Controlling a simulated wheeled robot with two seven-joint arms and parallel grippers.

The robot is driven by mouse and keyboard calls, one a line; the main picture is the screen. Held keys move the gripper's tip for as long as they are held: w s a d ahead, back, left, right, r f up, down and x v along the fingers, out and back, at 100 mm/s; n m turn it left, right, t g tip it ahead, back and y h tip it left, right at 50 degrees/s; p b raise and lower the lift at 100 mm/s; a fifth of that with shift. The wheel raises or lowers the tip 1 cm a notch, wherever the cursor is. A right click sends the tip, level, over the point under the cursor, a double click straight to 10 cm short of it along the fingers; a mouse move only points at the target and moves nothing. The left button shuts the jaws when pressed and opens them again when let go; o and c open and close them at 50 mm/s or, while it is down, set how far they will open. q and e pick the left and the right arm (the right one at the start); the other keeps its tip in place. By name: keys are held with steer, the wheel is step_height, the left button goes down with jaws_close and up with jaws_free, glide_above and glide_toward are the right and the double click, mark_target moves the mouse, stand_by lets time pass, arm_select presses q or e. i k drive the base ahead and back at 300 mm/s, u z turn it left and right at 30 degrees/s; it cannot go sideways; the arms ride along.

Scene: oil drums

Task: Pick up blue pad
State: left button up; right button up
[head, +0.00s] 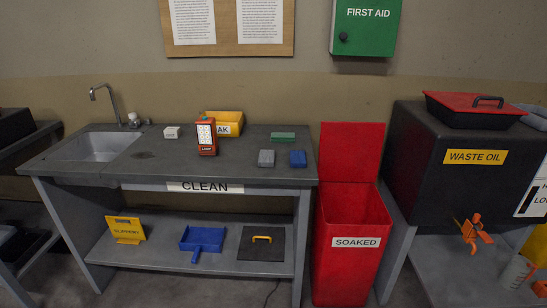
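A small blue pad (298,158) lies on the dark top of the workbench (215,174), near its right end. A grey pad (266,158) lies just to its left, apart from it. A green pad (283,136) lies a little behind the two. Neither of my grippers shows in the head view.
A red bin labelled SOAKED (352,206), lid raised, stands right of the bench. The bench's front right is clear.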

mark_target(297, 158)
steer(key=u, duration=0.85)
steer(key=i, duration=0.75)
steer(key=u, duration=0.5)
steer(key=i, duration=0.85)
steer(key=z, duration=0.45)
